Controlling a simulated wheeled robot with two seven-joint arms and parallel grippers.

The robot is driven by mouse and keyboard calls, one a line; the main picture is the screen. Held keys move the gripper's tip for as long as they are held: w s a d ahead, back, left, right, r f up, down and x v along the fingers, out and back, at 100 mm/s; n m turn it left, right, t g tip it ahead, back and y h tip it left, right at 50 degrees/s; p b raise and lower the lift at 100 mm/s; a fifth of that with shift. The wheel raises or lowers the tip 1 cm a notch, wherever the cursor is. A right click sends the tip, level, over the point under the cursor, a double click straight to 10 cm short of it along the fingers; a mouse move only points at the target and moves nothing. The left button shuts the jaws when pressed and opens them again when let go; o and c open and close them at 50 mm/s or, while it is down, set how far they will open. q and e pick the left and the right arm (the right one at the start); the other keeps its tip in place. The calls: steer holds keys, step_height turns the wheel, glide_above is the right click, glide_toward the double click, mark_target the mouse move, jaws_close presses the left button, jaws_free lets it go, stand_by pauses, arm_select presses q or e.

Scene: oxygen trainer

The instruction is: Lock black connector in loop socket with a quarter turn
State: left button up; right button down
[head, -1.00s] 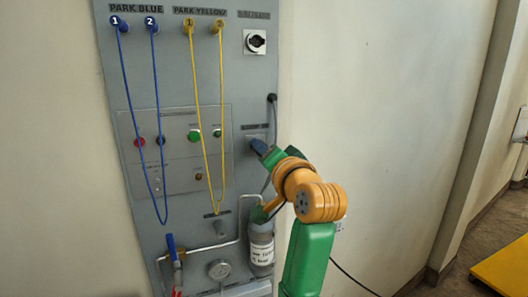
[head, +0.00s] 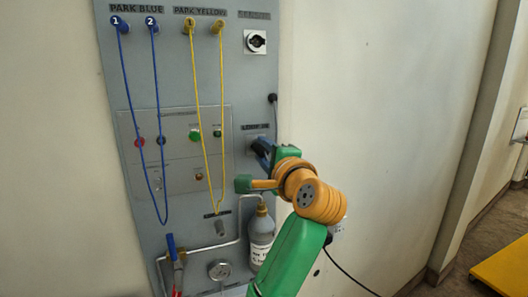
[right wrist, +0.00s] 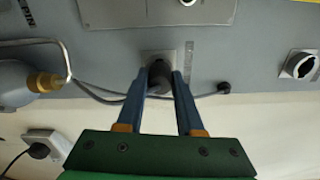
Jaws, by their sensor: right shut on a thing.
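The black connector (right wrist: 160,76) sits at the square loop socket plate (right wrist: 156,55) in the right wrist view, with its cable running off to the side. My right gripper (right wrist: 158,78) is shut on the connector, one blue finger on each side. In the head view my right gripper (head: 262,150) is at the panel just below the loop label (head: 256,127), and its fingers and palm mostly hide the connector and socket. I cannot tell how far the connector is turned or whether it is locked. My left gripper is not in view.
The grey panel (head: 180,90) carries parked blue hoses (head: 157,100) and yellow hoses (head: 222,90) to the left.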

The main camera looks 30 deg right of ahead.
steer(key=m, duration=0.2)
steer(key=shift+m, duration=0.3)
steer(key=shift+c, duration=2.3)
jaws_free()
steer(key=shift+w+f, duration=0.1)
